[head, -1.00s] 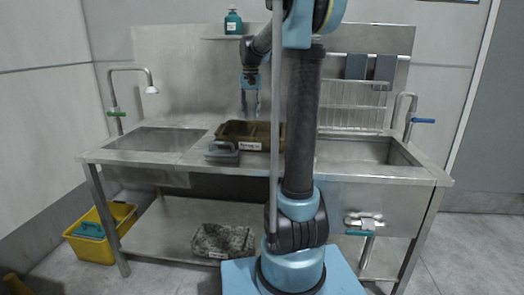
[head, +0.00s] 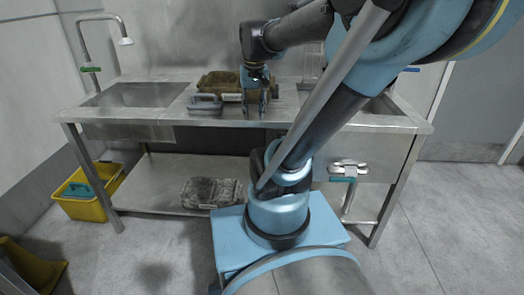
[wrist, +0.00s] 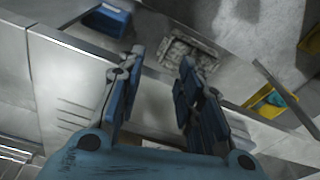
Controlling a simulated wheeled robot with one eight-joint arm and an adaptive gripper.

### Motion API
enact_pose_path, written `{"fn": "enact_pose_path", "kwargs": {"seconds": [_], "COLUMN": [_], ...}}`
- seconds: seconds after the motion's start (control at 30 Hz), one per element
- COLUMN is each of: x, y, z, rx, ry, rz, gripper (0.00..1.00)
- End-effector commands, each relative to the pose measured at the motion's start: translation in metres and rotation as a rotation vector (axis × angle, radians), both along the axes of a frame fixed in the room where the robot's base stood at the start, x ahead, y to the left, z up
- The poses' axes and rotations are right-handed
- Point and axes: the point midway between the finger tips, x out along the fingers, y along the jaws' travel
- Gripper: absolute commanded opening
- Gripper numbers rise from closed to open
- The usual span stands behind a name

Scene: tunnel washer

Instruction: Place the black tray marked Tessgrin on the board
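A dark, mottled grey-black tray (head: 210,191) with a small pale label lies on the lower shelf; it also shows in the wrist view (wrist: 187,57). A brown tray (head: 217,78) with a white label stands on the flat counter section between the sinks, which looks like the board (head: 180,107). Neither label is readable, so I cannot confirm which says Tessgrin. My gripper (head: 256,112) is at the counter's front edge, above and right of the shelf tray, apart from it. In the wrist view its fingers (wrist: 160,65) are spread and empty.
A grey handled block (head: 205,105) sits in front of the brown tray. Sinks lie left (head: 142,96) and right of the middle. A yellow bin (head: 85,200) with a teal item stands left of the bench. The counter edge (head: 200,122) overhangs the shelf, which has free room around the tray.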

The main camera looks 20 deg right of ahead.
Motion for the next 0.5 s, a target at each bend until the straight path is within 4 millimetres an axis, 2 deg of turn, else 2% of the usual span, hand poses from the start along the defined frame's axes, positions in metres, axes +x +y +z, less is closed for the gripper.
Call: {"fn": "enact_pose_path", "kwargs": {"seconds": [0.03,0.2,0.4,0.5], "x": [-0.015,-0.056,-0.086,-0.094], "y": [-0.001,-0.003,-0.005,-0.007], "z": [-0.013,-0.054,-0.093,-0.103], "rx": [-0.002,-0.009,-0.017,-0.019], "ry": [-0.007,-0.033,-0.056,-0.061], "rz": [0.012,0.054,0.093,0.103], "gripper": [0.33,0.33,0.33,0.33]}}
